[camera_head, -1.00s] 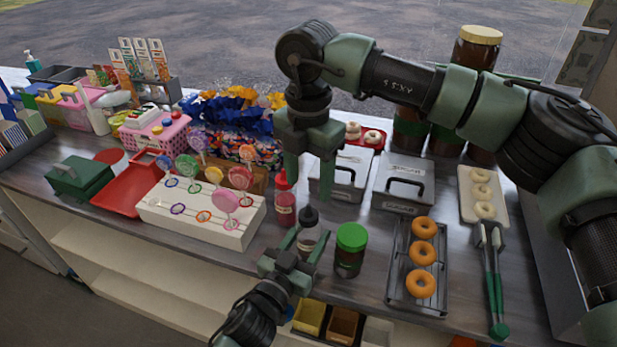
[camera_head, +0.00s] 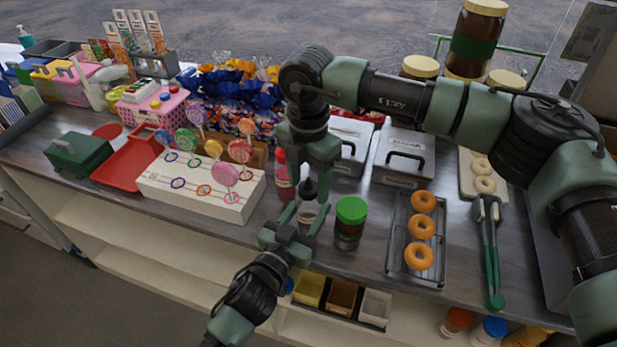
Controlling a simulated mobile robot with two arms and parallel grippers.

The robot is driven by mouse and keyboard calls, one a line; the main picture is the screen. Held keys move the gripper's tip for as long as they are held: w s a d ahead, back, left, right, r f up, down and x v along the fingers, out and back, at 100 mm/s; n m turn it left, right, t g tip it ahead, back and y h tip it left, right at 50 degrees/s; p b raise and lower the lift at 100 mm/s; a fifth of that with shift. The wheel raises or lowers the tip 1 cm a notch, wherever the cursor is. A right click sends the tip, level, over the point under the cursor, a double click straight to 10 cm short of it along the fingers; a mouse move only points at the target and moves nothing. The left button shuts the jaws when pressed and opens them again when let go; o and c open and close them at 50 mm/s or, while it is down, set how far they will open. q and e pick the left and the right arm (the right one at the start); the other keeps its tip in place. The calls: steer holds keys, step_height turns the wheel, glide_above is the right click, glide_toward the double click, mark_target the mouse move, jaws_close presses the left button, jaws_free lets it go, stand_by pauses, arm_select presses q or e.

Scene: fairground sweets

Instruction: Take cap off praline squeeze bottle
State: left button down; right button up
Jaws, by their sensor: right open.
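The squeeze bottle with a dark cap (camera_head: 308,188) stands upright near the counter's front edge; its label cannot be read. My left gripper (camera_head: 304,219) comes from below, with its fingers on both sides of the bottle's clear body (camera_head: 307,217), apparently gripping it. My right gripper (camera_head: 311,187) points down from above. It is open, with its fingers on either side of the dark cap. The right fingers partly hide the bottle's top, and contact with the cap cannot be made out.
A red squeeze bottle (camera_head: 283,182) stands close behind on the left. A green-lidded jar (camera_head: 350,224) is close on the right, beside a doughnut tray (camera_head: 399,262). A white lollipop stand (camera_head: 229,208) is to the left. Grey lidded containers (camera_head: 402,177) stand behind.

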jaws_close()
steer(key=n, duration=0.3)
steer(key=shift+n, duration=0.4)
steer(key=n, duration=0.4)
steer(key=shift+n, duration=0.4)
steer(key=n, duration=0.4)
steer(key=shift+n, duration=0.3)
steer(key=n, duration=0.4)
steer(key=shift+n, duration=0.4)
steer(key=n, duration=0.4)
steer(key=shift+n, duration=0.4)
steer(key=n, duration=0.4)
steer(key=shift+r, duration=0.1)
steer(key=n, duration=0.9)
